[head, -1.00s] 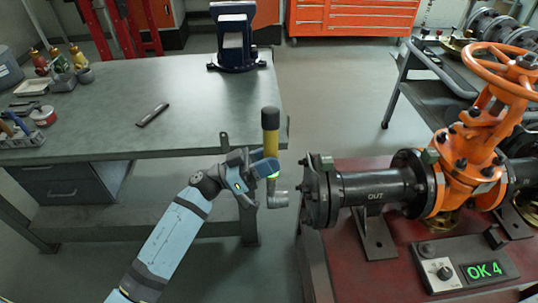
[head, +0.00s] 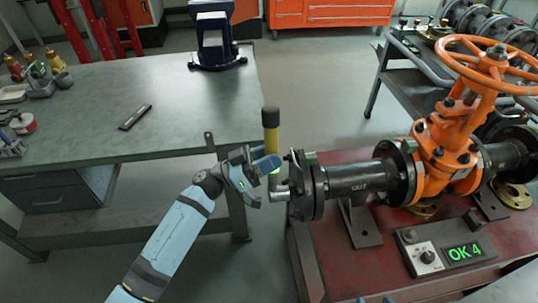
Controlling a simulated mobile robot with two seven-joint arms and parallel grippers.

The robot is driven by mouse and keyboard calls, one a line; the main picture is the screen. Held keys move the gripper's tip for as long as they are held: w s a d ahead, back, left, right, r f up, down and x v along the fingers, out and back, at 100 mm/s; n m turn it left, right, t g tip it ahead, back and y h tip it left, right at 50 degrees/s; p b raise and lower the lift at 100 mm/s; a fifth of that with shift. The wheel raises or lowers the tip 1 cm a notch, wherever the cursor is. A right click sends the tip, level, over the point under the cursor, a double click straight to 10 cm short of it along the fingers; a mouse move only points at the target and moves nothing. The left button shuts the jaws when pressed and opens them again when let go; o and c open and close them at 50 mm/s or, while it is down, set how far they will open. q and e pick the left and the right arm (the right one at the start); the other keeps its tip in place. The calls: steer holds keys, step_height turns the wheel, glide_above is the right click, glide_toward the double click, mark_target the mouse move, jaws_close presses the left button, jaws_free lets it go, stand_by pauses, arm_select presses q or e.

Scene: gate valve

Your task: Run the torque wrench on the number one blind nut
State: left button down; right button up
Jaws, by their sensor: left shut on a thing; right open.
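The torque wrench (head: 271,140) has a yellow handle with a black end and a grey metal head. My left gripper (head: 260,180) is shut on it below the handle and holds it roughly upright. The grey socket end (head: 281,192) points right and is at the blind flange (head: 306,188) on the left end of the black pipe; I cannot tell whether it is seated on a nut. A number on the nuts cannot be read. The orange gate valve (head: 448,140) stands right of the pipe marked OUT. My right gripper is not in view.
A control box (head: 428,257) with a green "OK 4" display sits on the red stand (head: 345,265). The green workbench (head: 90,110) on the left bears a vise (head: 214,40) and a dark flat bar (head: 135,117).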

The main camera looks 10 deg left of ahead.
arm_select(q)
steer(key=shift+w+d+r, duration=0.1)
steer(key=shift+d+r, duration=0.1)
steer(key=shift+d, duration=0.05)
steer(key=shift+w+d+p, duration=0.25)
steer(key=shift+d+p, duration=0.3)
steer(key=shift+p, duration=0.05)
steer(key=shift+w+d+p, duration=0.3)
steer(key=shift+d+p, duration=0.05)
steer(key=shift+d, duration=0.4)
steer(key=shift+d+p, duration=0.15)
steer(key=shift+p, duration=0.35)
stand_by(0.8)
steer(key=shift+w+d+p, duration=0.1)
steer(key=shift+p, duration=0.35)
steer(key=shift+r+p, duration=0.1)
steer(key=shift+p, duration=0.3)
stand_by(0.5)
